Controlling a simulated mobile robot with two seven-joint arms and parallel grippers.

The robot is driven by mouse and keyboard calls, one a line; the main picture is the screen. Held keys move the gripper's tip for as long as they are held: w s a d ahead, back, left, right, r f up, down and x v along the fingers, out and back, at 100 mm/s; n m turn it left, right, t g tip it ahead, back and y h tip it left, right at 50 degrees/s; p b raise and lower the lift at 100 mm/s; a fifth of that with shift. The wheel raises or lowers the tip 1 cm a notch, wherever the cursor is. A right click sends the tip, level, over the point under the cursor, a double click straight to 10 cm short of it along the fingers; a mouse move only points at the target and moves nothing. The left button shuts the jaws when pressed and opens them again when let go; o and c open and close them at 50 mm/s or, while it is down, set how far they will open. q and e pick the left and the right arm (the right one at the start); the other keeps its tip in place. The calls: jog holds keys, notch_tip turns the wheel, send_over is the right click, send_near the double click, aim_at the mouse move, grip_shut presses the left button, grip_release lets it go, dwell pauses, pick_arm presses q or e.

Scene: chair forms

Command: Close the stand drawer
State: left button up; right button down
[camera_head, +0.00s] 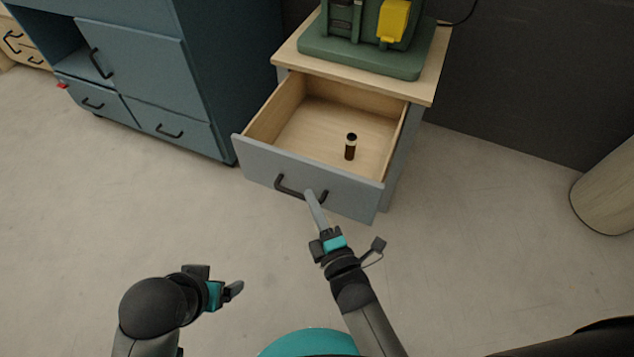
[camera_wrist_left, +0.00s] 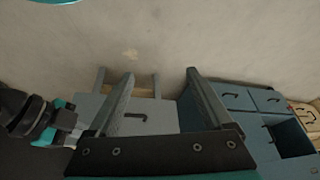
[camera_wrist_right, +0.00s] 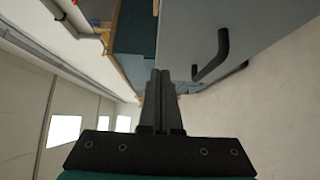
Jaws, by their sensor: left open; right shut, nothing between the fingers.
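The stand drawer (camera_head: 310,177) is pulled well out of the stand (camera_head: 435,72), with a grey front and pale wood inside. A small dark cylinder (camera_head: 350,147) stands upright in it. The drawer front carries a dark handle (camera_head: 290,188), which also shows in the right wrist view (camera_wrist_right: 213,58). My right gripper (camera_head: 311,194) is shut and empty, its tip at the handle's right part in the head view; I cannot tell whether it touches. My left gripper (camera_head: 236,289) is open and empty, low and to the left, away from the drawer. The left wrist view shows its two spread fingers (camera_wrist_left: 155,105).
A green machine (camera_head: 365,45) with a yellow part stands on the stand top. A blue cabinet (camera_head: 150,70) with doors and drawers is at the left. A pale wooden cylinder (camera_head: 608,190) stands at the right. The floor before the drawer is clear apart from my arms.

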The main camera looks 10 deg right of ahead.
pick_arm(q)
jog(key=shift+w+d+r+t+h+b, duration=0.1)
jog(key=shift+w+d+r+t+b, duration=0.15)
jog(key=shift+r, duration=0.2)
jog(key=shift+w+d+r+t+h+b, duration=0.1)
jog(key=shift+d+r+t+b, duration=0.1)
jog(key=shift+r+t+b, duration=0.15)
jog(key=shift+w+d+r+t+h+b, duration=0.1)
jog(key=shift+w+d+r+t+b, duration=0.15)
jog(key=shift+r, duration=0.25)
pick_arm(e)
jog(key=shift+w+d, duration=0.25)
jog(key=shift+w, duration=0.65)
jog(key=shift+w+d, duration=0.25)
jog(key=shift+w, duration=0.6)
jog(key=shift+w+d, duration=0.25)
jog(key=shift+w, duration=0.65)
